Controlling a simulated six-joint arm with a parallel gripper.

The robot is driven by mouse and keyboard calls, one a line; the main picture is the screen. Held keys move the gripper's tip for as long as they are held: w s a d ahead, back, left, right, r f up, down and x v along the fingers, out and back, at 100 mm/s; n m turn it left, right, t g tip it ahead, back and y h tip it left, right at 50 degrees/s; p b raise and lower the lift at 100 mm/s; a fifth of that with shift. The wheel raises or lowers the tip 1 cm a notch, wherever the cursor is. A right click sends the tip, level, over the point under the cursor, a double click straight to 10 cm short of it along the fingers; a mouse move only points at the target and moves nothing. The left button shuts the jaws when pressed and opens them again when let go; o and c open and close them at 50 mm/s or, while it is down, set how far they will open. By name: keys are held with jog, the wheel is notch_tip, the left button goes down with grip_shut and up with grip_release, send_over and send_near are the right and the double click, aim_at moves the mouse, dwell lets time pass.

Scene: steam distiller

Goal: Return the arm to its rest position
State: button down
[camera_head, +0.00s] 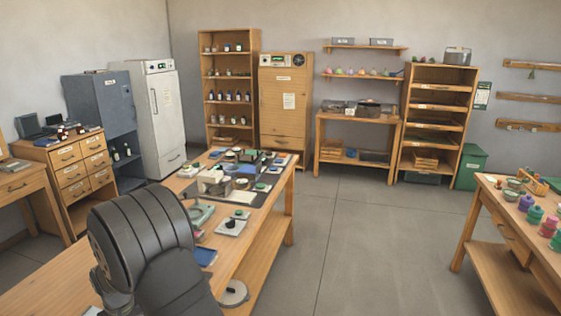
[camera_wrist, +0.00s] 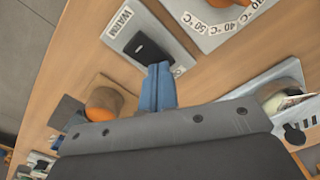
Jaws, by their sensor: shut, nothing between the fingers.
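My gripper (camera_wrist: 158,88) shows in the wrist view as two blue fingers pressed together with nothing between them. The fingertips appear close to a grey plate (camera_wrist: 122,22) marked "WARM", which has a dark block on it (camera_wrist: 140,47). I cannot tell whether they touch it. In the head view my dark arm fills the lower left, over the near part of the wooden workbench (camera_head: 262,235). The fingers are hidden in that view.
The wrist view shows a plate with temperature labels (camera_wrist: 215,30) and a rounded orange object (camera_wrist: 104,102). In the head view, various equipment crowds the bench's far half. A second table (camera_head: 485,215) stands right, with open floor (camera_head: 375,240) between. Shelves (camera_head: 232,75) line the back wall.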

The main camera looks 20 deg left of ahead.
notch_tip(320, 180, up, 8)
jog(key=s+f, duration=0.1)
jog(key=s, duration=0.2)
jog(key=s+d+f, duration=0.1)
jog(key=s+f, duration=0.1)
jog(key=s, duration=0.1)
jog(key=s+f, duration=0.1)
jog(key=s, duration=0.3)
jog(key=shift+d+f, duration=0.2)
jog(key=shift+f, duration=0.2)
jog(key=shift+w, duration=0.15)
jog(key=w+a+r, duration=0.1)
jog(key=w+r, duration=0.3)
jog(key=w, duration=0.5)
jog(key=f, duration=0.7)
jog(key=shift+w+a, duration=0.2)
jog(key=shift+w, duration=0.15)
jog(key=shift+r, duration=0.95)
